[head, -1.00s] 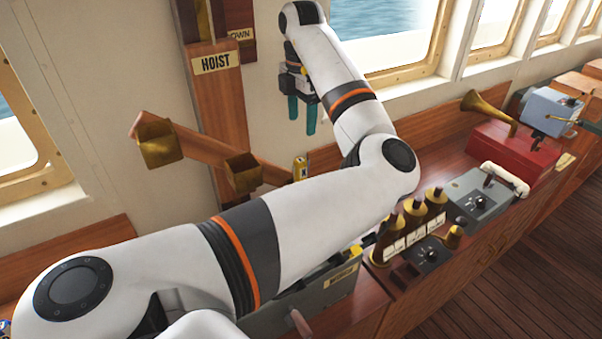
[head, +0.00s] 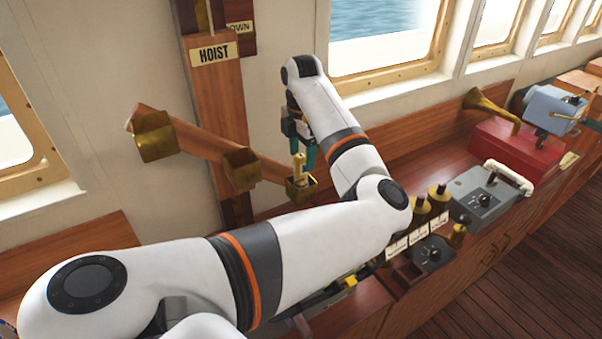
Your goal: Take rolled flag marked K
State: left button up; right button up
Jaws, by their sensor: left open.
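A rolled flag (head: 298,168), yellow with some blue, stands upright in the brass cup (head: 301,189) at the low right end of a slanted wooden rack. Its marking is too small to read. My left gripper (head: 303,153), with teal fingers, is open just above and beside the flag's top. My own forearm hides part of the gripper, so I cannot tell whether the flag is between the fingers. My right gripper is not in view.
Two more brass cups (head: 153,137) and (head: 242,169) on the rack look empty. A wooden post with a HOIST sign (head: 214,53) stands behind. The console carries brass-topped handles (head: 439,197), a grey box (head: 487,193) and a red box (head: 517,148) with a horn.

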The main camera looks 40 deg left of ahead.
aim_at(301, 166)
pick_arm(q)
jog(key=f, duration=0.1)
jog(key=f+p, duration=0.1)
jog(key=f, duration=0.1)
jog(key=shift+a+f+p, duration=0.25)
jog(key=shift+f+p, duration=0.1)
jog(key=shift+f, duration=0.45)
jog(key=shift+w, duration=0.1)
jog(key=shift+c, duration=1.4)
jog(key=c, duration=0.8)
